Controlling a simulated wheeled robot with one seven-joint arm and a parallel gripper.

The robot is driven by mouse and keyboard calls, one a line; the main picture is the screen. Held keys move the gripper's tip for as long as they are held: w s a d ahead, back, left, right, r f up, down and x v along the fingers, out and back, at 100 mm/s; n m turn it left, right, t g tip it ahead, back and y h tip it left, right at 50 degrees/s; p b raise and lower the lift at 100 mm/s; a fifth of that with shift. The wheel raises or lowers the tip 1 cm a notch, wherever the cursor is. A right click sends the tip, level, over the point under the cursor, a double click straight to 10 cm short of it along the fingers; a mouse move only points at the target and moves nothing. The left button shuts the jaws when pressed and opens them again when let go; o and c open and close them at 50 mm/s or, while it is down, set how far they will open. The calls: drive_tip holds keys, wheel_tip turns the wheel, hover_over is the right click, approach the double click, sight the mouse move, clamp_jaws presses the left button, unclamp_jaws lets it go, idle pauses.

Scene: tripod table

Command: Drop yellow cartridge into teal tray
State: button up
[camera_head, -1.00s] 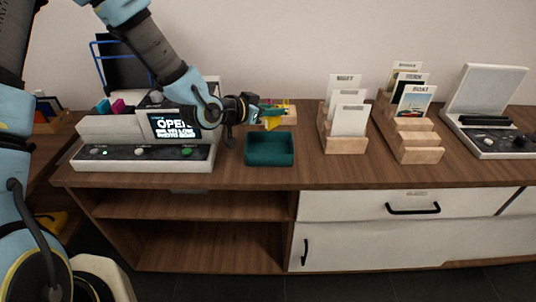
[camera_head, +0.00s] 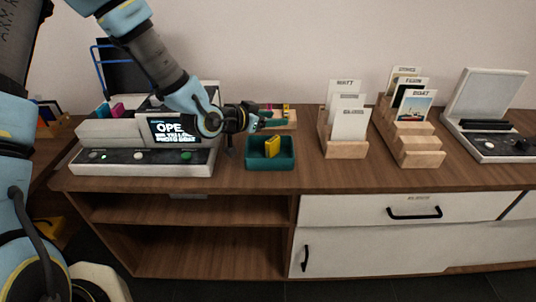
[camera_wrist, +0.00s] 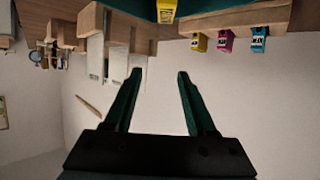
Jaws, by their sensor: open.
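The yellow cartridge (camera_head: 272,147) is in the teal tray (camera_head: 284,164), tilted, on the wooden cabinet top in the head view. It also shows at the top edge of the wrist view (camera_wrist: 167,10), against the teal of the tray (camera_wrist: 135,8). My gripper (camera_head: 284,122) is above and behind the tray in the head view. In the wrist view its two dark green fingers (camera_wrist: 161,75) are apart with nothing between them.
A wooden block behind the tray holds yellow, magenta (camera_wrist: 225,41) and cyan (camera_wrist: 259,39) cartridges. A printer-like machine with a screen (camera_head: 172,130) stands left of the tray. Wooden card holders (camera_head: 343,144) stand right. The cabinet top in front of the tray is clear.

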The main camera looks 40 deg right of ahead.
drive_tip(key=b+v, duration=0.2)
drive_tip(key=v, duration=0.8)
drive_tip(key=shift+a, duration=0.35)
drive_tip(key=shift+r, duration=0.15)
